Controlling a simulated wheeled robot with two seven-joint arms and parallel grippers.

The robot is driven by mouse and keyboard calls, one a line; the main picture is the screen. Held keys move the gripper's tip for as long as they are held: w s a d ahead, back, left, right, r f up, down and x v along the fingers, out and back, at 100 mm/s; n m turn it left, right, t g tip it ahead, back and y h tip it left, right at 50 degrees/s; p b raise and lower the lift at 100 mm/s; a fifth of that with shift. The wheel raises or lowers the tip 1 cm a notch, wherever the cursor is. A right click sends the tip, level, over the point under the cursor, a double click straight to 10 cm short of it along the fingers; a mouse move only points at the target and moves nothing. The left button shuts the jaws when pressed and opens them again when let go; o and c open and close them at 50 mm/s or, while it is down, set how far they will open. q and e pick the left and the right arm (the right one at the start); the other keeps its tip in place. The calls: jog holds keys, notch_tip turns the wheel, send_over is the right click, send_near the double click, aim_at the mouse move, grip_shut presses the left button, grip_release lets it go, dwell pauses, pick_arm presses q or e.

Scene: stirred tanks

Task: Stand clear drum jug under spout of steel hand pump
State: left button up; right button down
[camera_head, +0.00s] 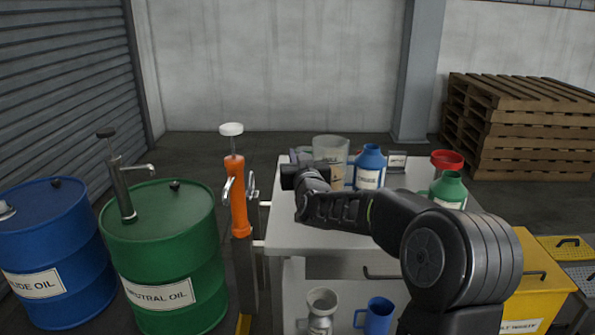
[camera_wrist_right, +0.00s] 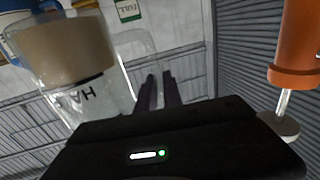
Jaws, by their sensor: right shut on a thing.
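The clear drum jug (camera_head: 331,150) is at the back of the bench; I cannot tell whether its base touches the top. In the right wrist view the clear jug (camera_wrist_right: 100,97) is large at left, with a tan band and dark lettering. My right gripper (camera_head: 289,177) is left of the jug in the head view. Its fingers (camera_wrist_right: 160,92) are shut on the jug's clear handle side; the exact contact is dim. The steel hand pump (camera_head: 122,190) stands upright on the green drum (camera_head: 165,240), its spout (camera_head: 139,168) pointing right. My left gripper is out of view.
An orange hand pump (camera_head: 238,195) stands between the green drum and the bench (camera_head: 300,236). A blue jug (camera_head: 369,165), green jug (camera_head: 448,188) and red container (camera_head: 447,160) stand on the bench. A blue drum (camera_head: 45,245) is at left. More vessels sit on the shelf below.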

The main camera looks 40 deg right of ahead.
jog(key=shift+r, duration=0.8)
jog(key=shift+f, duration=0.1)
